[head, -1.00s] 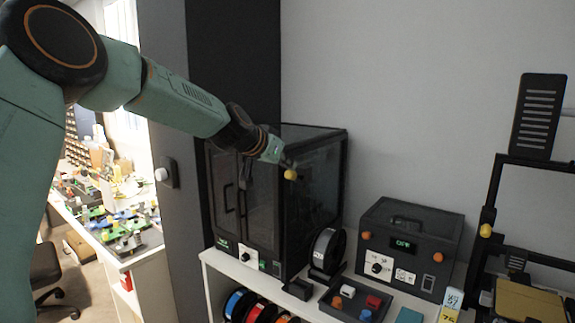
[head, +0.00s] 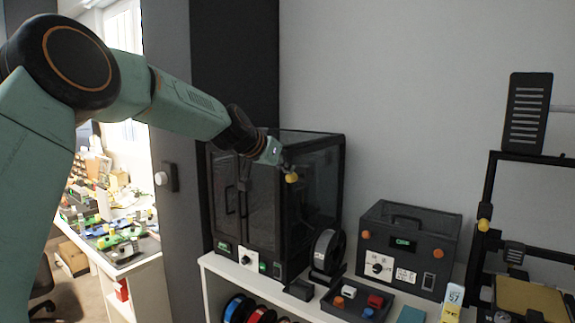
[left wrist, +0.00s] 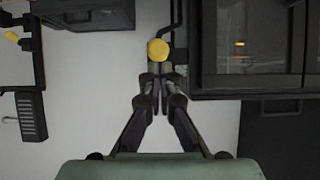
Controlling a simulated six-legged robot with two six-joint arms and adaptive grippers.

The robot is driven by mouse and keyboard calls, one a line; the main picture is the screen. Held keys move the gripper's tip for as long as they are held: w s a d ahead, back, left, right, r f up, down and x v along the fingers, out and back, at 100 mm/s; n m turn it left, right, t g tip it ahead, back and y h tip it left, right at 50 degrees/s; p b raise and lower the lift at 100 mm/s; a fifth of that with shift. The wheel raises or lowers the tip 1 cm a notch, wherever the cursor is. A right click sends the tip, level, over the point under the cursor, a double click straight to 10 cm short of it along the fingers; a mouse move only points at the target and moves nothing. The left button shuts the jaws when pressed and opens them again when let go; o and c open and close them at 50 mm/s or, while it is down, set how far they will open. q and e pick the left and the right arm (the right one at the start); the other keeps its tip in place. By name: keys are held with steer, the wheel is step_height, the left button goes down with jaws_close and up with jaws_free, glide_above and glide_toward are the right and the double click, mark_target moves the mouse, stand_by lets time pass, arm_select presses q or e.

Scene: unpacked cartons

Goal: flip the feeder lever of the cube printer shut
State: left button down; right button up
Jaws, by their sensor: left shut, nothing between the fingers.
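The cube printer (head: 243,200) is the dark enclosed box with glazed doors on the white shelf. Its feeder lever (head: 291,178) ends in a yellow ball knob at the right side of the box. The knob also shows in the left wrist view (left wrist: 158,50), just beyond my fingertips. My left gripper (head: 283,167) is shut and empty, its tips at the knob. In the left wrist view the fingertips (left wrist: 158,77) meet just below the knob. I cannot tell whether they touch it. My right gripper is not in view.
A filament spool (head: 328,250) stands right of the printer. A dark control box (head: 408,245) and a tray (head: 345,312) of small coloured parts are further right on the shelf (head: 228,268). An open-frame printer (head: 490,190) stands at far right. The wall area above the control box is clear.

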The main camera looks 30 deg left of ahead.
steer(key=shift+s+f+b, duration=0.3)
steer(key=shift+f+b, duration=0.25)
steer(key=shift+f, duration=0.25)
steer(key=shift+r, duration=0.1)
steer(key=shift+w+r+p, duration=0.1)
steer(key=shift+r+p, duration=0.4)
steer(key=shift+p, duration=0.1)
